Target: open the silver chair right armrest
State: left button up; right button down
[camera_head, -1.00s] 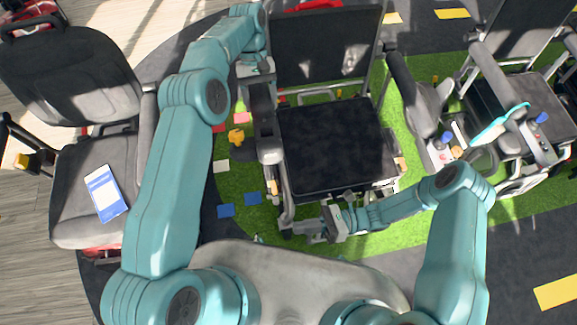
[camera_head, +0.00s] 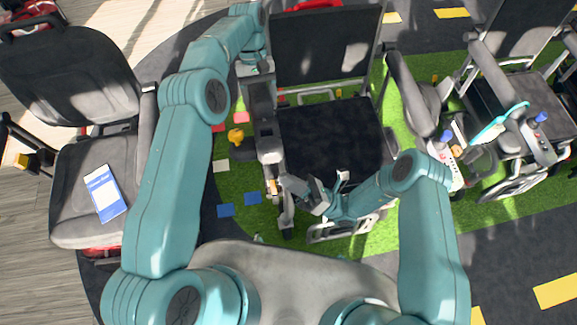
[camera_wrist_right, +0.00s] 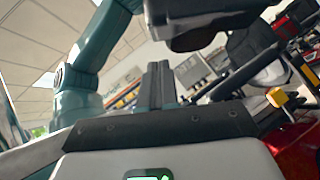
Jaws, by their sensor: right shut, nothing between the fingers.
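The chair with the silver frame and black seat (camera_head: 330,140) stands in the middle of the head view, its backrest (camera_head: 325,45) at the far side. A dark, long armrest (camera_head: 262,105) runs along its picture-left side, looking lowered. Another long armrest (camera_head: 408,90) is on the picture-right side. My right gripper (camera_head: 286,183) is at the seat's front left corner, beside the picture-left armrest's front end; touching cannot be told. Its fingers are together and empty in the right wrist view (camera_wrist_right: 158,85), below a dark overhanging part (camera_wrist_right: 205,35). My left gripper (camera_head: 252,68) is near that armrest's rear end; its fingers are unclear.
A grey seat (camera_head: 75,95) with a blue-and-white packet (camera_head: 104,193) stands at the left. Another wheelchair (camera_head: 515,100) with a joystick control stands close at the right. Small coloured pieces lie on the green mat (camera_head: 235,180) left of the middle chair.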

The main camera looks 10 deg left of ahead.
aim_at(274, 161)
jog(key=r, duration=0.1)
jog(key=w+r, duration=0.1)
jog(key=r, duration=0.1)
jog(key=shift+w+a+r, duration=0.3)
jog(key=shift+w, duration=0.1)
pick_arm(q)
jog(key=shift+d+f, duration=0.1)
jog(key=shift+s+f, duration=0.1)
jog(key=shift+s, duration=0.05)
pick_arm(e)
jog(key=r, duration=0.1)
jog(key=w+r+m, duration=0.1)
jog(key=r, duration=0.1)
jog(key=shift+a+t, duration=0.2)
jog(key=shift+t, duration=0.2)
pick_arm(q)
jog(key=o, duration=1.4)
jog(key=shift+r, duration=0.2)
